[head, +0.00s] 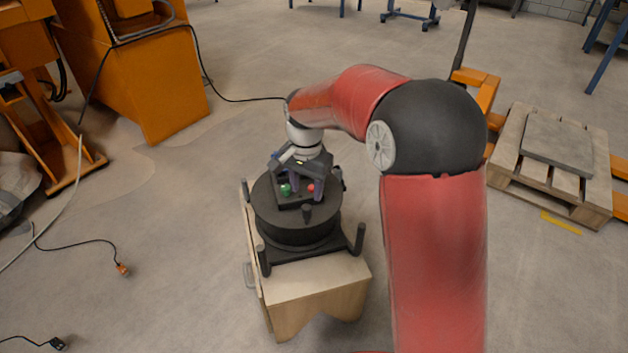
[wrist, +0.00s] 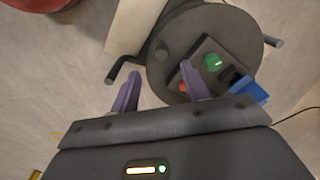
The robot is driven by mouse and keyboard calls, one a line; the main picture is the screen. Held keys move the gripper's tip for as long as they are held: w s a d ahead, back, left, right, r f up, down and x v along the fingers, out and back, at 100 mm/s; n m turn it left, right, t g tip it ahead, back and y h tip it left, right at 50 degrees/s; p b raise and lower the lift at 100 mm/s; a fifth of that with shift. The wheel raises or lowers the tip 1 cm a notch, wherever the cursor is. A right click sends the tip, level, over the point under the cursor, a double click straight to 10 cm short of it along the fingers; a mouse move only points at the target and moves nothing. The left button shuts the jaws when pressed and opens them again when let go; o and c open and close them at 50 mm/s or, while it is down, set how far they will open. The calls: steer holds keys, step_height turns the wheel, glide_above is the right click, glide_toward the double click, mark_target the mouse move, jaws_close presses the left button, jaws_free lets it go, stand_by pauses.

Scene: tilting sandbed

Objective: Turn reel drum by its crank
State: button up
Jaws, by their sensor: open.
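The reel drum (head: 295,232) is a wide dark grey disc lying flat on a black frame; it also fills the upper middle of the wrist view (wrist: 205,22).
A black panel with a green button (wrist: 213,62), a red button (wrist: 183,87) and a blue part (wrist: 248,91) sits on the drum. Upright black posts (head: 359,239) stand at the frame's corners. A wooden stand (head: 320,280) carries it. Orange machinery (head: 160,90) is left; a pallet (head: 555,165) is right.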

mark_target(307, 207)
steer(key=shift+w+a+f, duration=0.1)
steer(key=shift+w+f, duration=0.1)
steer(key=shift+f, duration=0.15)
step_height(307, 207, down, 7)
steer(key=shift+s+f, duration=0.15)
jaws_close()
